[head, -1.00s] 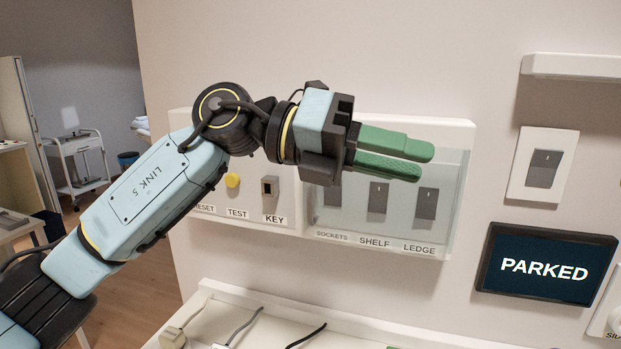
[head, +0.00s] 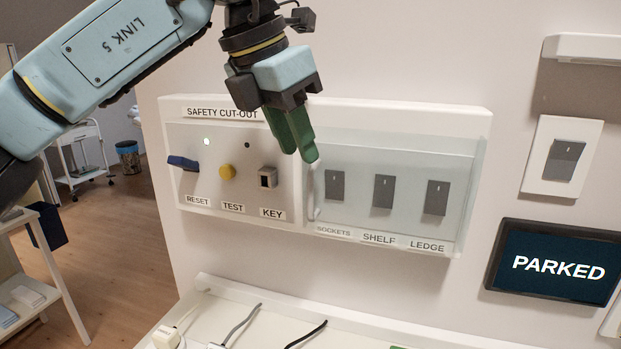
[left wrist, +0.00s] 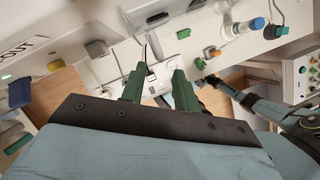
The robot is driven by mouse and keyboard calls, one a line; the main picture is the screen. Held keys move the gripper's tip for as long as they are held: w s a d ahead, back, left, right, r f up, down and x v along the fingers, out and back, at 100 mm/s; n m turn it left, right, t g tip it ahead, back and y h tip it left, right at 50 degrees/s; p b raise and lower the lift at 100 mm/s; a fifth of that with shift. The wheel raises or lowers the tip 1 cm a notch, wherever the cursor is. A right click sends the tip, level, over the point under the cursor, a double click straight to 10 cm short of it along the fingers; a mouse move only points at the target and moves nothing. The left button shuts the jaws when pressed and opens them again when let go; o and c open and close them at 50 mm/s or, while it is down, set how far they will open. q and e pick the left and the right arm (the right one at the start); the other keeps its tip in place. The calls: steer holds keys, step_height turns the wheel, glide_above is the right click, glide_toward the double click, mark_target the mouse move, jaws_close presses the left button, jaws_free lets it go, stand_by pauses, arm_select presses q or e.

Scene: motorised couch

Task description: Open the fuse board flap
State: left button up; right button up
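The fuse board flap (head: 408,165) is a clear cover over the switches on the right half of the white wall panel. It looks closed. A white upright handle (head: 313,196) is at its left edge. My left gripper (head: 297,155) points down in front of the panel, with its green fingertips just above the handle's upper end. Whether they touch it I cannot tell. In the left wrist view the two fingers (left wrist: 158,88) stand apart with nothing held between them. What looks like my right arm shows at the right there; its small, dark gripper end (left wrist: 207,82) is unclear.
Left of the flap are a blue reset switch (head: 183,163), a yellow test button (head: 227,172) and a key switch (head: 267,177). A PARKED screen (head: 552,265) and a wall switch (head: 563,160) are to the right. A white ledge with cables (head: 270,312) lies below.

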mark_target(311, 177)
arm_select(q)
steer(key=x, duration=0.6)
steer(key=shift+w+d+f, duration=0.1)
steer(key=shift+d+f, duration=0.05)
steer(key=shift+f, duration=0.1)
jaws_close()
